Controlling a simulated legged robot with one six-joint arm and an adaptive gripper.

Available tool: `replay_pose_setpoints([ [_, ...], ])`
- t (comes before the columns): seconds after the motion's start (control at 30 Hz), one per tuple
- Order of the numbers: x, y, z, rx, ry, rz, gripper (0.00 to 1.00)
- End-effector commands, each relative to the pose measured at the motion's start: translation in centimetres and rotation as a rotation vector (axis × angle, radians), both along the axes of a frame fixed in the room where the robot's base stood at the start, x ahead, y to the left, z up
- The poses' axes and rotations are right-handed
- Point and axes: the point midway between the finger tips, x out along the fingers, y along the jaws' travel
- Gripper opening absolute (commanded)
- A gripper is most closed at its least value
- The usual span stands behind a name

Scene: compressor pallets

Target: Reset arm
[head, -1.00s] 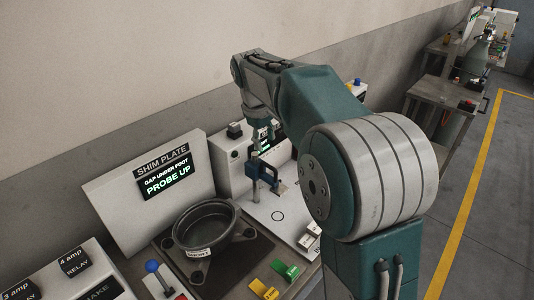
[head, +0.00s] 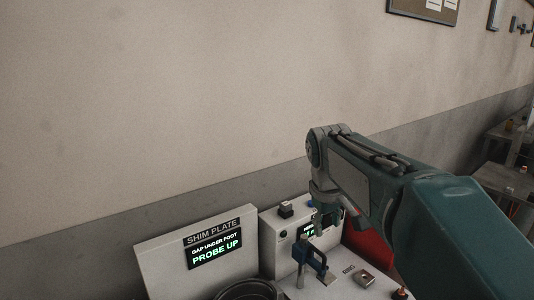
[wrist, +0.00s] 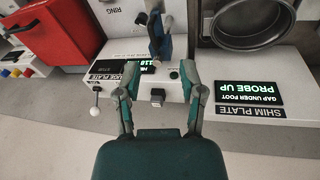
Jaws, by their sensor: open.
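My gripper (wrist: 158,92) is open and empty in the wrist view, its two fingers apart above the bench front. In the head view my arm reaches in from the right, and the gripper end (head: 328,212) is small and partly hidden near the white box behind the blue clamp-like part. That blue part (head: 312,258) stands on the white plate, and it also shows beyond the fingers in the wrist view (wrist: 158,42). Nothing is between the fingertips.
The shim plate panel (head: 200,255) reads "PROBE UP". A dark round pan (wrist: 262,22) sits beside it, cut off in the head view. A red box (wrist: 57,32) stands on the other side. A wall rises behind; the air above the bench is clear.

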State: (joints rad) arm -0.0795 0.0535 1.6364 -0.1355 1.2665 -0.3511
Motion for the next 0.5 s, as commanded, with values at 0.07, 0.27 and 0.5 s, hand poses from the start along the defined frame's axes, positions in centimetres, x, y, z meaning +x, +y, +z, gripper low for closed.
replay_pose_setpoints([
  [0.07, -2.2, -0.3, 0.3, 0.019, -0.029, -0.032, 0.51],
  [0.27, -7.3, -0.7, 0.1, 0.072, -0.099, -0.118, 0.51],
  [0.5, -13.3, -1.1, -1.5, 0.139, -0.181, -0.221, 0.51],
])
